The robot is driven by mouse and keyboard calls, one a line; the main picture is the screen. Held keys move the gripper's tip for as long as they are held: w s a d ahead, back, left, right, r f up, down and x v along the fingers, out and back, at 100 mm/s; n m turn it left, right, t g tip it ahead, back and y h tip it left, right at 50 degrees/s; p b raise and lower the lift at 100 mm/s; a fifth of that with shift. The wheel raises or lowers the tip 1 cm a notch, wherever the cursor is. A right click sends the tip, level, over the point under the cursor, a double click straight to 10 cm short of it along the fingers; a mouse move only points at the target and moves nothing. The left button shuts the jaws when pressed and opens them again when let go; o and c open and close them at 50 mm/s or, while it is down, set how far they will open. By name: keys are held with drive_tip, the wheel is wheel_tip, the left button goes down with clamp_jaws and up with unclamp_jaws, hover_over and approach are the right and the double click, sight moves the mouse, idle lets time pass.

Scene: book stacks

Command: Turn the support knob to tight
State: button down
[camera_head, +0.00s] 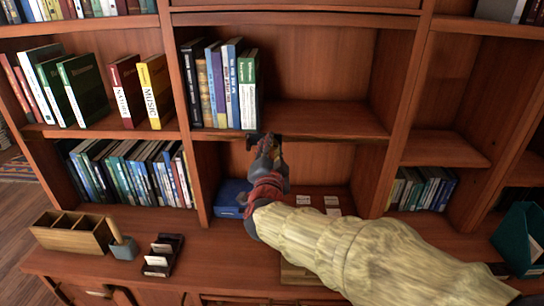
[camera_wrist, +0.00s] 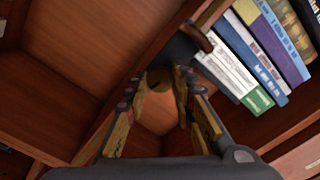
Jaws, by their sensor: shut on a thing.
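My gripper (camera_head: 268,146) reaches up to the front edge of the middle shelf, just below the right end of a row of books. In the wrist view my gripper (camera_wrist: 165,92) has its two fingers on either side of a small round brownish knob (camera_wrist: 160,77), and it is shut on it. A dark support piece (camera_wrist: 177,52) sits right behind the knob, close to the shelf edge. In the head view the knob is hidden by my gripper. I cannot read any marking or tell how far the knob is turned.
Upright books (camera_head: 222,85) stand on the shelf (camera_head: 330,118) left of its empty part. Below are a blue box (camera_head: 232,198) and small cards. The counter holds a wooden organizer (camera_head: 72,234), a pen cup (camera_head: 124,248) and a dark card holder (camera_head: 163,255). A teal file box (camera_head: 518,240) stands at right.

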drive_tip(key=shift+f+m+b, duration=0.15)
drive_tip(key=shift+m+b, duration=0.9)
drive_tip(key=shift+m, duration=0.35)
drive_tip(key=c, duration=1.5)
unclamp_jaws()
drive_tip(key=s, duration=1.2)
drive_tip(key=shift+a, duration=0.2)
